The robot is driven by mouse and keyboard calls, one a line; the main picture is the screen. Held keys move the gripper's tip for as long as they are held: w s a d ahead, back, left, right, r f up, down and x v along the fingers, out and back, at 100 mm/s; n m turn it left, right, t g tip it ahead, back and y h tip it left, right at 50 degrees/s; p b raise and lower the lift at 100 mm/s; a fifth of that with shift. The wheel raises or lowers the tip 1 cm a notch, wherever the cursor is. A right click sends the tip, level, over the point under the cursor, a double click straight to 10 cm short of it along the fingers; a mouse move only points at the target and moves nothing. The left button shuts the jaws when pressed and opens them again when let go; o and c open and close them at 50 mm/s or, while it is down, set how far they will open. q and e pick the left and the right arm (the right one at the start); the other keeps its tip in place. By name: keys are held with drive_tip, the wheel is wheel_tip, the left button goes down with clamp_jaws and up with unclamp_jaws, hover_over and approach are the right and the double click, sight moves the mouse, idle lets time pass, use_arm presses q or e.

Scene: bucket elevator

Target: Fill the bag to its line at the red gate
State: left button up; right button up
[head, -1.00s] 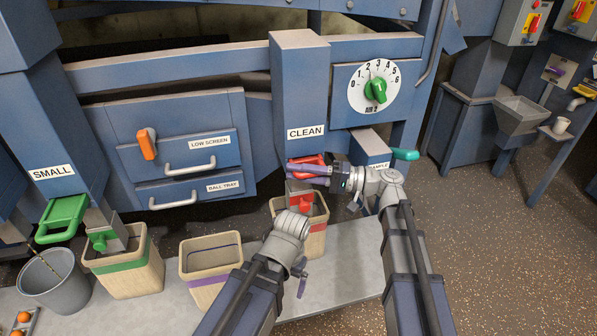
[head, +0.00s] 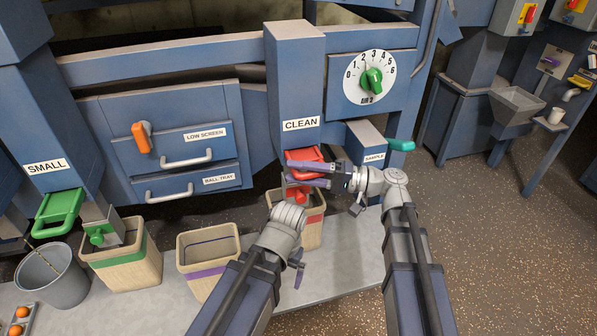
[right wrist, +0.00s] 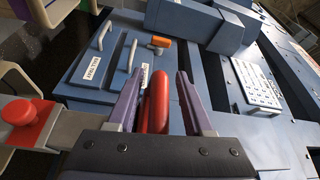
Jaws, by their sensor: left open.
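The red gate (head: 303,157) is a looped handle under the CLEAN spout (head: 296,90). Below it, the red-banded bag (head: 312,232) stands on the grey bench, partly hidden by my arms; its inside and its line cannot be made out. My right gripper (head: 312,174) is at the gate. In the right wrist view, its purple fingers (right wrist: 158,100) stand apart on either side of one red bar of the gate (right wrist: 158,103), with gaps visible. My left gripper (head: 298,270) is open and empty, low in front of the red-banded bag.
A red knob (head: 298,194) sits below the gate. A purple-banded bag (head: 205,282), a green-banded bag (head: 135,272) and a grey bucket (head: 62,290) stand to the left.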

sight(321, 175)
drive_tip(key=shift+d, duration=0.1)
drive_tip(key=shift+s+d+f+b, duration=0.15)
drive_tip(key=shift+d, duration=1.75)
drive_tip(key=shift+s+d+f+b, duration=0.15)
drive_tip(key=shift+d, duration=1.75)
idle(4.1)
